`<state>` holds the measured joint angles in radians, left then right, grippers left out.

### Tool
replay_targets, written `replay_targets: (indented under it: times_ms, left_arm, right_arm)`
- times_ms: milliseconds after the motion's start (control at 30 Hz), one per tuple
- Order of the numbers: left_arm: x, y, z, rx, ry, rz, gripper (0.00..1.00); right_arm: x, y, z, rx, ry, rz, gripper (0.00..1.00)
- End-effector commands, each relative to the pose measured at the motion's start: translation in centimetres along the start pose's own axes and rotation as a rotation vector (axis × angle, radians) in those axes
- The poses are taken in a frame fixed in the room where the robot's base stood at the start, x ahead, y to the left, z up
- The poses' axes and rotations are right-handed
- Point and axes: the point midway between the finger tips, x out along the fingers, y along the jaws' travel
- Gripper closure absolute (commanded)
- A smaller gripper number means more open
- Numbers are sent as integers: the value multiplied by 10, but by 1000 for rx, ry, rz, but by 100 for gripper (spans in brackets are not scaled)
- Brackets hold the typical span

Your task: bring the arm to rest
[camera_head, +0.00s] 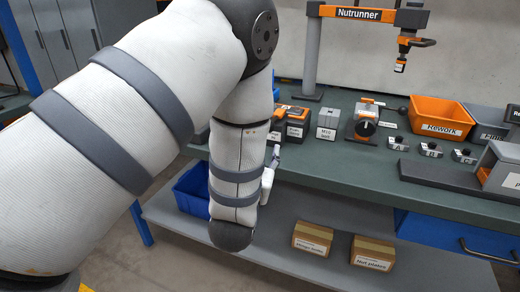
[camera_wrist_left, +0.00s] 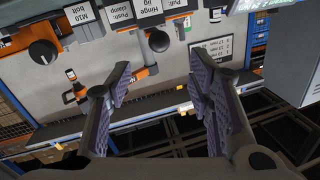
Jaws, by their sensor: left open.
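My left arm (camera_head: 165,85) fills the left of the head view. It is bent at a dark joint, and its forearm hangs down in front of the workbench (camera_head: 345,165). The left gripper is almost wholly hidden behind the forearm in the head view. In the left wrist view, the left gripper (camera_wrist_left: 162,85) has its two ridged finger pads wide apart, with nothing held between them. A black knob (camera_wrist_left: 158,40) and other bench items show beyond the fingertips, apart from them as far as I can tell. My right gripper is in neither view.
The bench carries an orange Rework bin (camera_head: 440,117), several labelled fixtures and a Nutrunner stand (camera_head: 312,55). Below are a blue bin (camera_head: 190,188) close to the forearm and two cardboard boxes (camera_head: 312,240) (camera_head: 372,254) on the lower shelf. Free floor shows at lower left.

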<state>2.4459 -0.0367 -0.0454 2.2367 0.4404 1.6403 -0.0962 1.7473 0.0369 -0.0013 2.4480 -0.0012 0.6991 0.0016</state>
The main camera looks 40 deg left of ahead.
Motion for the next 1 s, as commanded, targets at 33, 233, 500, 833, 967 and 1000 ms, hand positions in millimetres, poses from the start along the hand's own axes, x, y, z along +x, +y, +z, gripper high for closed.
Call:
replay_targets:
  times_ms: [33, 233, 500, 833, 967, 1000]
  left_arm:
    - [-2, 0, 0, 0, 1, 0, 53]
    - [-2, 0, 0, -1, 1, 0, 53]
    - [-6, 2, 13, 3, -44, 15, 53]
    - [-186, 12, 230, 96, -929, 280, 53]
    - [-298, -5, 276, 145, -1296, 365, 53]
    - [-329, -12, 282, 158, -1393, 385, 53]
  right_arm:
    - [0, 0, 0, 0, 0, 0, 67]
    - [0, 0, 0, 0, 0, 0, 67]
    - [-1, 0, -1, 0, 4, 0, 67]
    - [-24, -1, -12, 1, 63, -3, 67]
    - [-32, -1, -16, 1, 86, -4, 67]
    - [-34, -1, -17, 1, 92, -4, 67]
